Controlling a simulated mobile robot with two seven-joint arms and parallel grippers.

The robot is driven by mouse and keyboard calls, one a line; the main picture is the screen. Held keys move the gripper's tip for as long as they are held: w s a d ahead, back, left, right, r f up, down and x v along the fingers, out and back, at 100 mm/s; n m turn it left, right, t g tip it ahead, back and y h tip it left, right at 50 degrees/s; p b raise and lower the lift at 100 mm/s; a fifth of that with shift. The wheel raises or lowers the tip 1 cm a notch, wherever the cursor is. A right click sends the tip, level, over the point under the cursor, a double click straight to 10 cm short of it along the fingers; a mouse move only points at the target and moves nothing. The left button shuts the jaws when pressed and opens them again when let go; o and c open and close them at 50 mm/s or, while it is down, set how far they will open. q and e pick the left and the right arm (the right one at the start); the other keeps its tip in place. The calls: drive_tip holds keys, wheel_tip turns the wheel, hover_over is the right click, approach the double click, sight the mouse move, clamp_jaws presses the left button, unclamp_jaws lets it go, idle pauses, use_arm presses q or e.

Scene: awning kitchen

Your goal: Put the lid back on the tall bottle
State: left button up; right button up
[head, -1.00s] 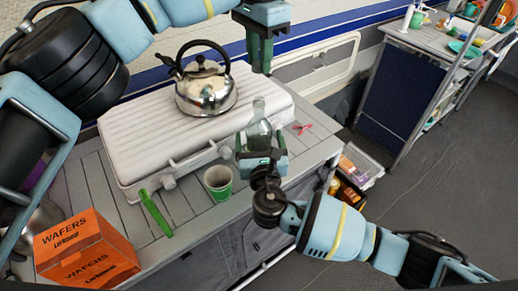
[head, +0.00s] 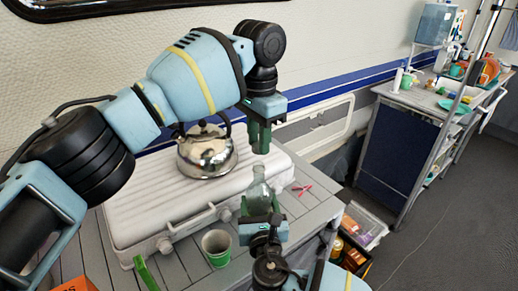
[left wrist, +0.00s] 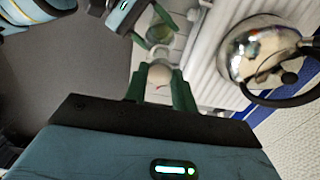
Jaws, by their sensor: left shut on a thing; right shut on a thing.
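The tall clear glass bottle (head: 259,192) stands upright in my right gripper (head: 262,217), which is shut around its lower part. The bottle's open neck points up in the head view. My left gripper (head: 260,143) is shut, pointing down just above the neck, with a small gap between. In the left wrist view a small pale, round lid (left wrist: 160,74) sits between the left fingers (left wrist: 160,90). The lid is hidden by the fingers in the head view. The bottle shows beyond it in the left wrist view (left wrist: 160,34), between the right gripper's green fingers.
A steel kettle (head: 207,155) stands on a white ridged case (head: 150,203) left of the bottle. A green cup (head: 216,247) and a green object (head: 147,273) are in front. A pink item (head: 302,189) lies at right. An orange box (head: 78,285) shows at the bottom left.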

use_arm(q)
drive_tip(key=shift+f, duration=0.75)
drive_tip(key=shift+f, duration=0.15)
drive_tip(key=shift+f, duration=0.75)
drive_tip(key=shift+f, duration=0.55)
